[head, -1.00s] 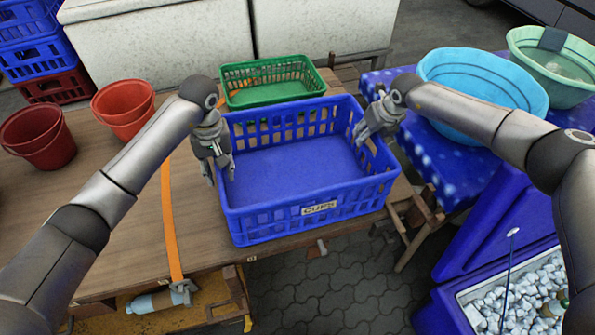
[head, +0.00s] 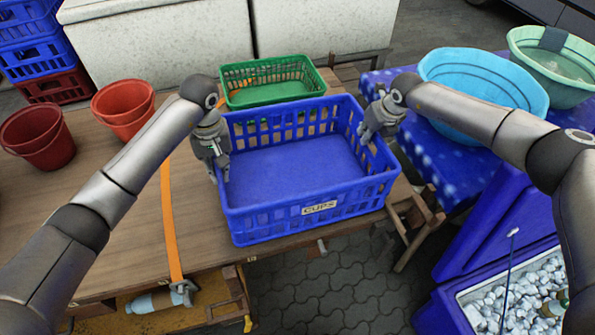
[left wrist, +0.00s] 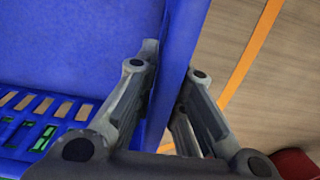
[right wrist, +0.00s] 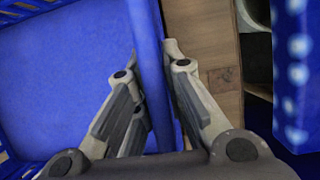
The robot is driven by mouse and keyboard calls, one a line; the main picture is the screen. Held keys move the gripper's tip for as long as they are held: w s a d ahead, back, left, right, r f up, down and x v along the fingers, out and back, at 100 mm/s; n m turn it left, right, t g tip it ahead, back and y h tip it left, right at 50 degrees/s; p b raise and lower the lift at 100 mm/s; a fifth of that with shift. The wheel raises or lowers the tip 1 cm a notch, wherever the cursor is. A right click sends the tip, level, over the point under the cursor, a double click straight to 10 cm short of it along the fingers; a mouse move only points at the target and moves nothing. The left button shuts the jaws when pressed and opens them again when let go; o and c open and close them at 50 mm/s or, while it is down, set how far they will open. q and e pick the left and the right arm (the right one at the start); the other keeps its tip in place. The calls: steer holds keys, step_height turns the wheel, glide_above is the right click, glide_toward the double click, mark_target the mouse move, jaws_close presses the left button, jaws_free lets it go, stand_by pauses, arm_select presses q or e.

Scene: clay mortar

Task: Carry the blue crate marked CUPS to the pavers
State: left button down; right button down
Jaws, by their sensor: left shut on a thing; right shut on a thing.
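The blue crate (head: 300,212) marked CUPS sits at the right end of the wooden table, empty and level. Its label (head: 319,208) faces the front. My left gripper (head: 222,172) is shut on the crate's left wall; the left wrist view shows the fingers (left wrist: 168,75) on both sides of the wall. My right gripper (head: 366,134) is shut on the right wall, which also runs between the fingers in the right wrist view (right wrist: 155,62). I cannot tell whether the crate's base touches the table. The paved ground (head: 325,288) shows in front.
A green basket (head: 275,94) stands right behind the crate. Red buckets (head: 40,145) and an orange strap (head: 169,225) are on the table (head: 120,240) at left.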

arm_select(q)
steer(key=shift+r, duration=0.25)
arm_select(e)
steer(key=shift+r, duration=0.25)
